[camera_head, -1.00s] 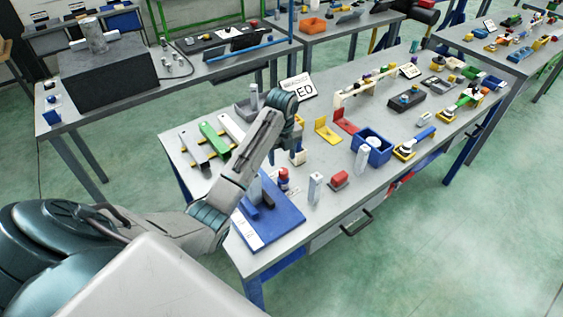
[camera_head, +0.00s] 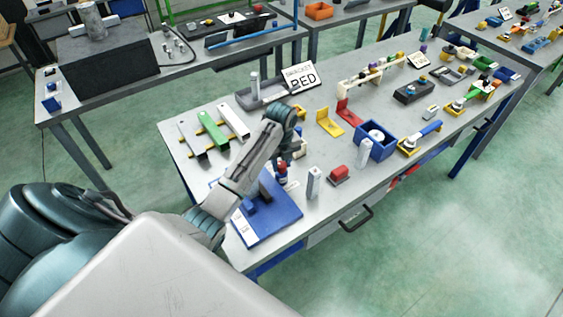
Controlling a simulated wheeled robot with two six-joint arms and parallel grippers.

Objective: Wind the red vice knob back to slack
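A blue base plate (camera_head: 278,222) with upright blue blocks, which looks like the vice, sits at the near left corner of the grey workbench. A small red knob-like piece (camera_head: 282,166) shows at its far right side, partly covered by my arm. My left arm reaches in from the left across the plate. My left gripper (camera_head: 292,150) points down from the wrist close to the red piece. Its fingers are small and partly hidden, so I cannot tell whether they touch it or how far they are apart. My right gripper is not in view.
A grey upright block (camera_head: 314,182) and a red block (camera_head: 339,174) stand right of the plate. A blue bin (camera_head: 377,143) is further right. Green and white bars (camera_head: 211,131) lie behind on the left. A sign (camera_head: 300,77) reading RED stands behind the wrist.

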